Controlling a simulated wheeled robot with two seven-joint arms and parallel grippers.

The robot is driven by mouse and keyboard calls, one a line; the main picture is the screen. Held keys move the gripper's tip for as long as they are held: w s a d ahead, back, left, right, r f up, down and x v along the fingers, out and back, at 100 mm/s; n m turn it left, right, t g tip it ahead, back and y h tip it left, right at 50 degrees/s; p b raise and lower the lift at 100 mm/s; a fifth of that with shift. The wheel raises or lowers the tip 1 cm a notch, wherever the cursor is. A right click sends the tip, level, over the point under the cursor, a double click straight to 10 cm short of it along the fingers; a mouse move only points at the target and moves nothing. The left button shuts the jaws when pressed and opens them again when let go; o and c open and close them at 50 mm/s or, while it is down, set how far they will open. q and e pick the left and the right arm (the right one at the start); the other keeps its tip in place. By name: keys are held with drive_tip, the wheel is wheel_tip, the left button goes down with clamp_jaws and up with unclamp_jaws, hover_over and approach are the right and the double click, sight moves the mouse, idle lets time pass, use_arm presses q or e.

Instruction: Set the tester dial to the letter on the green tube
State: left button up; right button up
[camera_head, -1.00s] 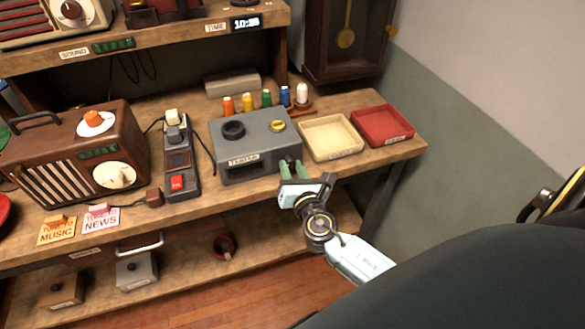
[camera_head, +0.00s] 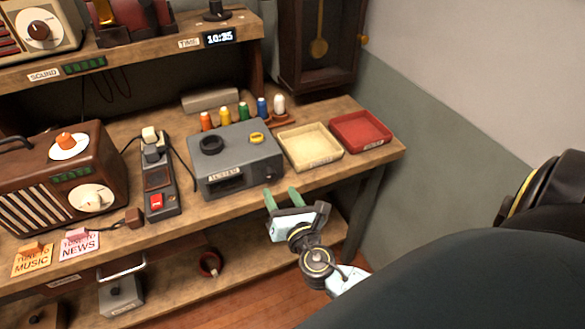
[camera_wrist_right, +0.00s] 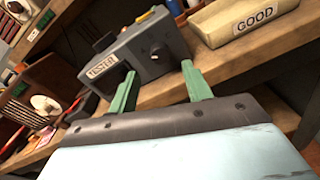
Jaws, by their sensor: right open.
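The grey tester (camera_head: 237,172) stands on the workbench, with a black ring (camera_head: 211,145) and a yellow piece (camera_head: 256,138) on top. A dark dial knob (camera_wrist_right: 160,51) shows on its front in the right wrist view; its setting is not readable. A green tube (camera_head: 243,112) stands behind the tester among other coloured ones; no letter on it is legible. My right gripper (camera_head: 282,195), with green fingers, is open and empty in front of and below the tester, apart from it. Its fingers (camera_wrist_right: 159,82) point toward the tester's front. My left gripper is not in view.
A cream tray (camera_head: 312,161) and a red tray (camera_head: 362,147) stand right of the tester. A black device with a red switch (camera_head: 157,202) and a brown radio (camera_head: 25,185) stand to its left. The bench's front edge lies near my right gripper.

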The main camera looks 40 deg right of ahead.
drive_tip(key=v, duration=0.7)
drive_tip(key=shift+s+b, duration=0.35)
drive_tip(key=shift+b, duration=0.1)
drive_tip(key=shift+a, duration=0.1)
